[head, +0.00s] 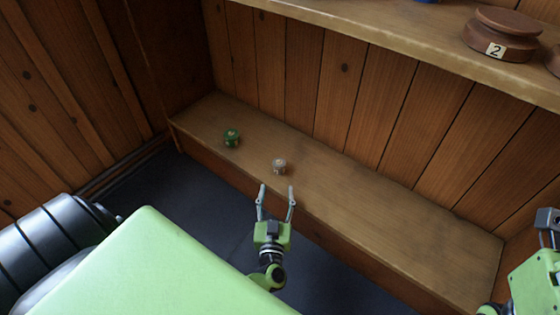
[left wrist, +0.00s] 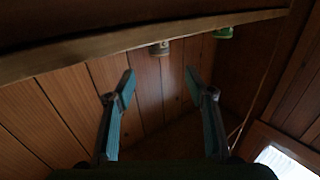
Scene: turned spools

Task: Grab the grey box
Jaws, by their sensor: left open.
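The small grey box (head: 279,167) sits on the low wooden shelf (head: 400,230), near its front edge. My left gripper (head: 276,190) is open and empty, just in front of the box, with its two fingers pointing toward it. In the left wrist view the grey box (left wrist: 160,48) shows at the shelf edge, between and beyond the open fingers (left wrist: 160,80), apart from them. My right arm shows at the right edge of the head view, its gripper (head: 547,222) only partly seen.
A small green spool-like piece (head: 232,138) stands on the low shelf left of the grey box; it also shows in the left wrist view (left wrist: 222,32). An upper shelf (head: 400,38) holds a brown spool marked 2 (head: 500,35). The low shelf is bare to the right.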

